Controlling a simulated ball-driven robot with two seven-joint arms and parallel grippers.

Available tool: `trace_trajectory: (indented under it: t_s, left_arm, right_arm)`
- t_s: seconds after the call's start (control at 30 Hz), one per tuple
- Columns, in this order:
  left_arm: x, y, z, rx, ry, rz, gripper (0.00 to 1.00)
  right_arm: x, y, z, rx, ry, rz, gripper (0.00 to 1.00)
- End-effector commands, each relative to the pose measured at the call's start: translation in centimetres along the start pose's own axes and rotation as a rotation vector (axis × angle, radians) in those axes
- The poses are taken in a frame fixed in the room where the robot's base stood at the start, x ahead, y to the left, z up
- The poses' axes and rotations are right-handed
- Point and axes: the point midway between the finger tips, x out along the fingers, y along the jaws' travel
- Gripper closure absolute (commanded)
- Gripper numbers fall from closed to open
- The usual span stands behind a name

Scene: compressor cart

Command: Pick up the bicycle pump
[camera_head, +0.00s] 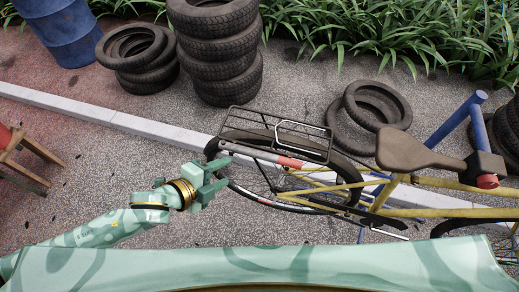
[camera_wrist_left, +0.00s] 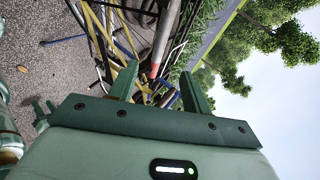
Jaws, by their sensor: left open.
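A straight grey tube with a red band (camera_head: 289,162) crosses the bicycle's rear wheel, just below the rack, in the head view. It may be the bicycle pump, but I cannot tell it surely from a bicycle part. A similar grey tube with a red end (camera_wrist_left: 160,45) shows between and beyond the fingers in the left wrist view. My left gripper (camera_head: 222,173) is open, left of the rear wheel and the tube's left end; its fingers also show in the left wrist view (camera_wrist_left: 158,72). No contact can be made out. My right gripper is not in view.
A yellow bicycle (camera_head: 432,182) with a brown saddle and black rack (camera_head: 275,135) fills the right. Tyre stacks (camera_head: 222,50), loose tyres (camera_head: 372,108) and a blue barrel (camera_head: 60,32) stand behind. A wooden stool (camera_head: 33,158) is at left. Paving left of my gripper is mostly clear.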

Motion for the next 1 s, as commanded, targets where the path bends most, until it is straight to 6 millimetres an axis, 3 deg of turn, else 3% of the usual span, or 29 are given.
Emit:
trace_trajectory:
  t_s: [0.1,0.3,0.47,0.8,1.0]
  left_arm:
    - [3.3,0.1,0.1,-0.002,-0.001,-0.002,0.51]
    - [6.9,0.0,0.2,-0.003,-0.001,-0.002,0.51]
    - [8.1,0.0,0.3,-0.003,-0.002,-0.001,0.51]
    - [12.7,-0.2,1.2,-0.004,-0.001,-0.001,0.51]
    - [12.9,-0.2,1.2,-0.003,-0.001,-0.001,0.51]
  right_arm:
    - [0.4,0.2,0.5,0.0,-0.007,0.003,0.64]
    - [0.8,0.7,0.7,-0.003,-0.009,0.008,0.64]
    - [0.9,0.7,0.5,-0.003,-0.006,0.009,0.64]
    - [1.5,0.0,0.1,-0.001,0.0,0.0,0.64]
    - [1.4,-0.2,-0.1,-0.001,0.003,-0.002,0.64]
